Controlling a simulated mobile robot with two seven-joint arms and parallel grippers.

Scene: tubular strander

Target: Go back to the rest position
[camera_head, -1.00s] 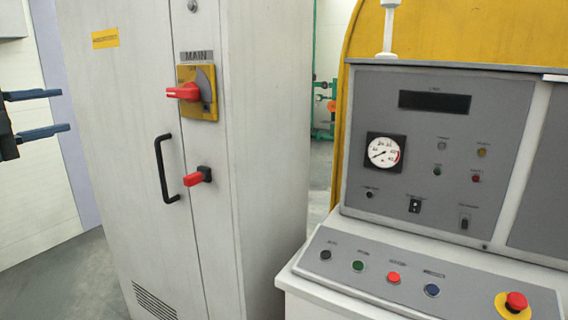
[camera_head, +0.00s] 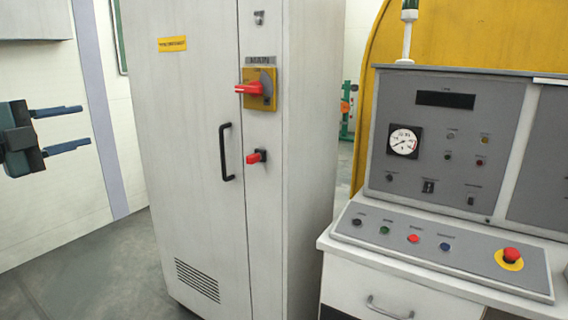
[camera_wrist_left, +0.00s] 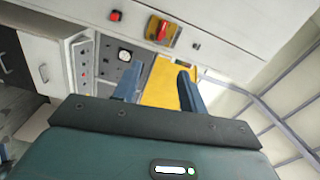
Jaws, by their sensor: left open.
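My left gripper (camera_head: 62,129) is at the left edge of the head view, in front of the pale wall. Its two blue fingers are apart with nothing between them. The left wrist view also shows my left gripper (camera_wrist_left: 158,88), its fingers apart. The grey-white cabinet (camera_head: 190,130) stands to the right of the gripper, clear of it. It carries a red main switch (camera_head: 250,89) on a yellow plate and a smaller red switch (camera_head: 257,157). My right gripper is not in view.
A control desk (camera_head: 440,238) with several buttons and a red emergency stop (camera_head: 511,255) stands right of the cabinet. Above it is a grey panel (camera_head: 420,170) with a round gauge (camera_head: 403,142). A yellow housing (camera_head: 480,35) rises behind. Bare floor (camera_head: 90,270) lies at the lower left.

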